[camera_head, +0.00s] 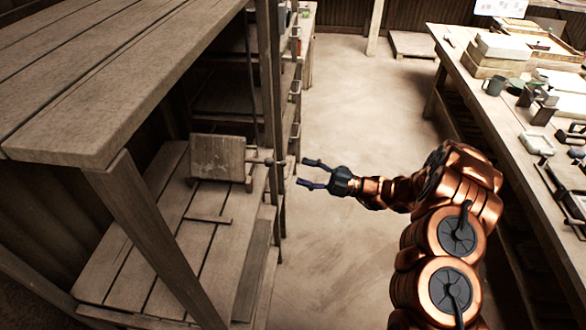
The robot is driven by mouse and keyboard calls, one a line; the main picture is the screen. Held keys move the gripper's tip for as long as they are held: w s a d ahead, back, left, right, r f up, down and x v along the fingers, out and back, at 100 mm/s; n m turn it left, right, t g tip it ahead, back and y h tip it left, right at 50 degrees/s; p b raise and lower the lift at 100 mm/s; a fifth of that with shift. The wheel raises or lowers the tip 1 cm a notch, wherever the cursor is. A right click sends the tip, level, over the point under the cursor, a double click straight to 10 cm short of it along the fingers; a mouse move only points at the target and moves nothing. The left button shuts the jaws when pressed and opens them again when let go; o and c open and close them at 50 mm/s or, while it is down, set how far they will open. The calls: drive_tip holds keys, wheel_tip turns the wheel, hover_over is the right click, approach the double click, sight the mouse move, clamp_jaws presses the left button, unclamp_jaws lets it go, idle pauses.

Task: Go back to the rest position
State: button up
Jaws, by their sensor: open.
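My gripper (308,173) is open, with its two dark fingers apart and pointing left. Nothing shows between the fingers. It hangs over the floor just right of the wooden shelf unit, near a small dark knob (269,162) at the end of a rod. The knob is left of the fingertips and looks apart from them, though the depth between them is hard to tell. My copper-coloured arm reaches in from the lower right.
A wooden shelf unit (105,85) fills the left, with a tilted wooden board (217,157) on its lower shelf (150,265). A long workbench (475,78) with boxes, a dark mug (494,85) and tools runs along the right. Open floor (345,90) lies between them.

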drive_tip(key=shift+s+d+f, duration=0.1)
drive_tip(key=shift+d, duration=0.25)
idle(0.3)
drive_tip(key=s+a+r+n+g+h, duration=0.2)
drive_tip(key=s+r+n+g+h, duration=0.4)
drive_tip(key=s+n, duration=0.5)
drive_tip(key=s+a+r+n+g+h, duration=0.1)
drive_tip(key=s+a+r+n+g, duration=0.25)
drive_tip(key=s+r+n, duration=0.65)
drive_tip(key=s+d+f+n+t+h, duration=0.1)
drive_tip(key=s+d+n+t+h, duration=0.1)
drive_tip(key=s+d+n+h, duration=0.4)
drive_tip(key=s+d+f+n+t+h, duration=0.1)
drive_tip(key=s+d+n+h, duration=0.5)
drive_tip(key=s+d+n, duration=0.8)
drive_tip(key=shift+s+d+f+n+t+h, duration=0.3)
drive_tip(key=shift+d+t, duration=0.35)
drive_tip(key=shift+d, duration=0.65)
